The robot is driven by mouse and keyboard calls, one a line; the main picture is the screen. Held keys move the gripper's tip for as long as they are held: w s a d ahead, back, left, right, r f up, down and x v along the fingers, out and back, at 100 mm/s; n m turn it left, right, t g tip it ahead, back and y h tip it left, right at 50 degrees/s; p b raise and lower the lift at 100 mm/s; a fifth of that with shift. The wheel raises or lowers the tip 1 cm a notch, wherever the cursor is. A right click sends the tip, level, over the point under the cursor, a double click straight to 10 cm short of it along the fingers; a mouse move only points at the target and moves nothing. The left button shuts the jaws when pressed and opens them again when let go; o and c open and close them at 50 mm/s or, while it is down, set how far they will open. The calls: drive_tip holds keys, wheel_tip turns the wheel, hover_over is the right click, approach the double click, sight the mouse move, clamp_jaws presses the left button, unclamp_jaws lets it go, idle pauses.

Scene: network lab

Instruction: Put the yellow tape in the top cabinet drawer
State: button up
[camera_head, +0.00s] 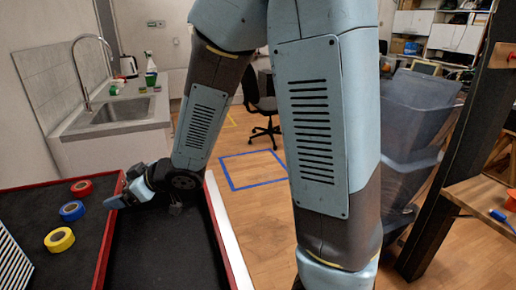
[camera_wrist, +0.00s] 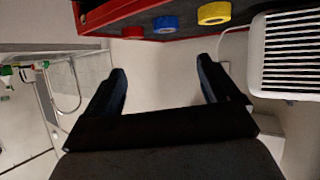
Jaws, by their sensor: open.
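The yellow tape (camera_head: 59,239) lies flat on the dark cabinet top (camera_head: 85,262) at the lower left of the head view. It shows at the top of the wrist view (camera_wrist: 214,13). The top drawer (camera_head: 222,236) is pulled out beside the cabinet top, with red walls, a dark floor and a white front edge; it looks empty where I can see. My gripper (camera_head: 113,201) is over the drawer's left side in the head view, apart from the tape. In the wrist view its two fingers (camera_wrist: 162,80) are spread with nothing between them.
A blue tape (camera_head: 72,211) and a red tape (camera_head: 82,188) lie in a row beyond the yellow one. A white ribbed device (camera_head: 12,266) stands left of the yellow tape. A sink (camera_head: 120,110) is behind. My arm covers the middle of the head view.

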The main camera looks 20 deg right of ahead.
drive_tip(key=d+r+m+t+h, duration=0.1)
drive_tip(key=d+r+m+h, duration=0.35)
drive_tip(key=d, duration=0.65)
drive_tip(key=d+r+m+t+h, duration=0.1)
drive_tip(key=d+r+m+h, duration=0.3)
drive_tip(key=d, duration=0.7)
drive_tip(key=s+d+r+m+g+h, duration=0.1)
drive_tip(key=s+d, duration=0.3)
drive_tip(key=s, duration=0.5)
drive_tip(key=s+d+r+m+g+h, duration=0.1)
drive_tip(key=s+d+r, duration=0.3)
drive_tip(key=s, duration=0.5)
drive_tip(key=shift+d+r+m+g, duration=0.25)
drive_tip(key=shift+d+m+g, duration=0.15)
drive_tip(key=shift+m+g, duration=0.45)
drive_tip(key=shift+c, duration=0.4)
